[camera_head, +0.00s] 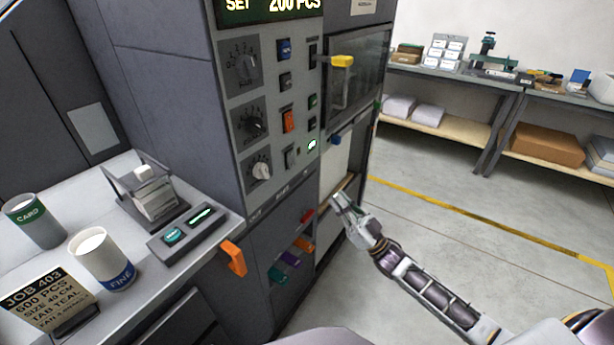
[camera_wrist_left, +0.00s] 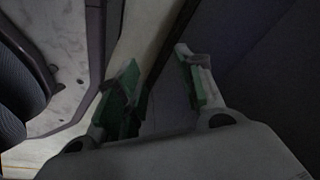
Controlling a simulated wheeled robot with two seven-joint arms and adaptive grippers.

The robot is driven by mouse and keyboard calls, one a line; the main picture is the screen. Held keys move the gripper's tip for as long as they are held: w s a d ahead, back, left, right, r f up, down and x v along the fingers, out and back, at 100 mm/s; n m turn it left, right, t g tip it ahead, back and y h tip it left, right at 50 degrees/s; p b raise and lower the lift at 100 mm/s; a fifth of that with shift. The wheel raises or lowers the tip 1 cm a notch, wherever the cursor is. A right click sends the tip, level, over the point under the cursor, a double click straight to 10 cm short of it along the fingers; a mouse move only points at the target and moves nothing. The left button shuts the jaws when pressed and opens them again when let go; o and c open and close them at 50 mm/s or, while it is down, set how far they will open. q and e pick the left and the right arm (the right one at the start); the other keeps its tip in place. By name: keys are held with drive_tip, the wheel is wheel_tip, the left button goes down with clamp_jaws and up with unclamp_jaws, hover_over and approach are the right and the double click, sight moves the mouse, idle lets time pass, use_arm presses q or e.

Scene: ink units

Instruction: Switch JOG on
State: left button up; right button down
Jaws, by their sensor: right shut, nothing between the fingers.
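The grey control panel (camera_head: 275,105) of the machine stands in the middle of the head view. The small labels are too small to read, so I cannot tell which is JOG. My right gripper (camera_head: 339,202) is shut and empty, low and to the right of the panel, apart from the switches. My left gripper (camera_wrist_left: 158,82) shows only in the left wrist view, open and empty, with its fingers apart.
Three dials, one of them the white-pointer dial (camera_head: 260,171), line the panel's left side. A yellow handle (camera_head: 342,61) sticks out at the upper right. A counter (camera_head: 215,222) with cups and a sign is at left. Clear floor lies at right before a shelf table (camera_head: 480,83).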

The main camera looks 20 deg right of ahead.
drive_tip(key=shift+s+r, duration=0.1)
drive_tip(key=shift+r, duration=0.05)
idle(0.3)
approach(291, 156)
drive_tip(key=shift+r, duration=1.8)
drive_tip(key=shift+w+a+f, duration=0.15)
drive_tip(key=shift+w+a, duration=0.4)
drive_tip(key=shift+w, duration=0.15)
drive_tip(key=shift+w+a+f, duration=0.15)
drive_tip(key=shift+w+a, duration=0.35)
drive_tip(key=shift+w, duration=0.25)
use_arm(q)
drive_tip(key=shift+s, duration=0.2)
drive_tip(key=shift+w, duration=0.15)
